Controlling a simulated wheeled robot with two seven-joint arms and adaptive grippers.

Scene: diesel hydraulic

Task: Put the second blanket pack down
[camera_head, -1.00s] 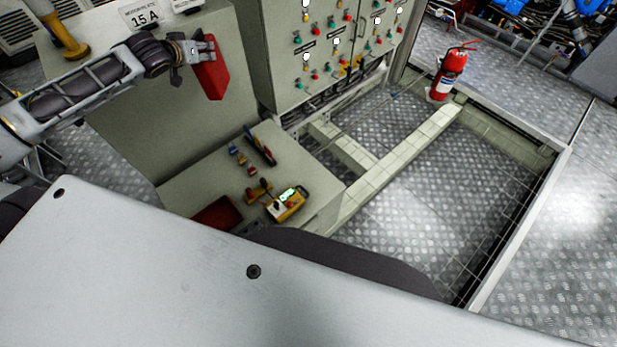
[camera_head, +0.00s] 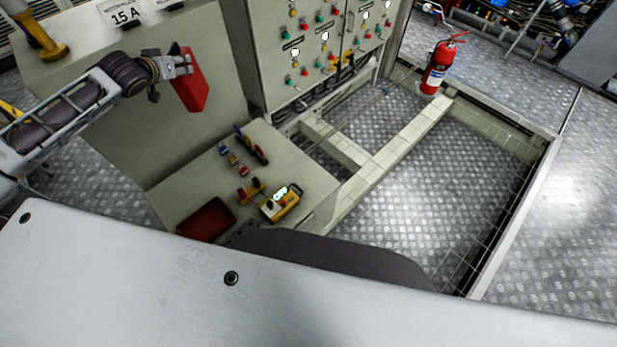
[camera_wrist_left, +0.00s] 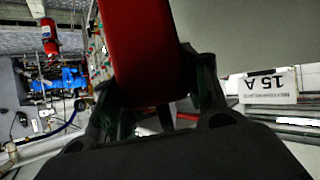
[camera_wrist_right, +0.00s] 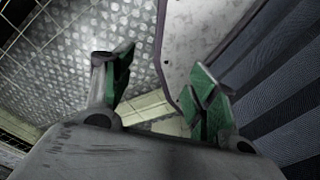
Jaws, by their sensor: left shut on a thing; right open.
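A red pack, taken to be the blanket pack (camera_head: 190,82), is held in my left gripper (camera_head: 178,66) in the head view. The gripper is shut on its upper end, and the pack hangs slightly tilted in the air in front of the grey cabinet. In the left wrist view the red pack (camera_wrist_left: 140,50) sits between the fingers and fills the upper middle. My right gripper (camera_wrist_right: 158,95) shows only in its own wrist view, open with green pads apart and nothing between them.
The grey bench top (camera_head: 300,172) holds a dark red tray-like item (camera_head: 207,220), a yellow device (camera_head: 281,203) and several small tools. A control panel (camera_head: 310,50) stands behind. A red fire extinguisher (camera_head: 437,66) stands on the floor frame. Patterned floor at right is clear.

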